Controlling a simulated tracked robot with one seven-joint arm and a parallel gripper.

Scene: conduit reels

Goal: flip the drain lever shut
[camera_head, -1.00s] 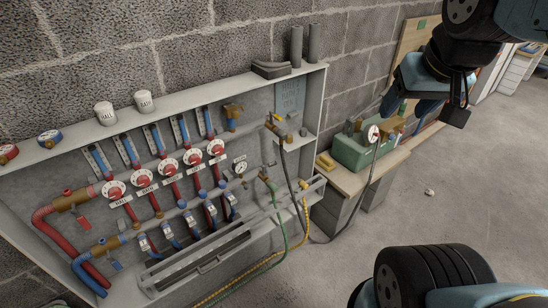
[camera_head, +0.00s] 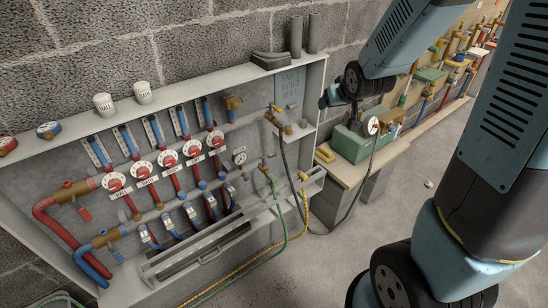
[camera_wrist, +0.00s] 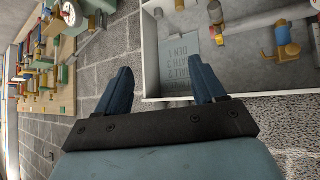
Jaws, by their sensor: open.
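The manifold cabinet (camera_head: 125,285) is on the block wall at left in the head view. At its right end, a brass valve (camera_head: 272,117) with a dark hose sits on the upper pipe. A lower brass fitting (camera_head: 264,172) has a green hose. I cannot tell which one carries the drain lever, or how it is turned. The wrist view, upside down, shows part of the upper valve (camera_wrist: 215,12) at its top edge. My gripper (camera_wrist: 160,85) is open and empty, apart from the valves. In the head view it (camera_head: 326,99) is right of the cabinet, partly hidden by my arm.
A green pump box (camera_head: 350,143) with a gauge stands on a bench (camera_head: 385,158) right of the cabinet. Grey tubes (camera_head: 296,37) stand on the cabinet's top. A brass air vent (camera_head: 232,103) rises nearby.

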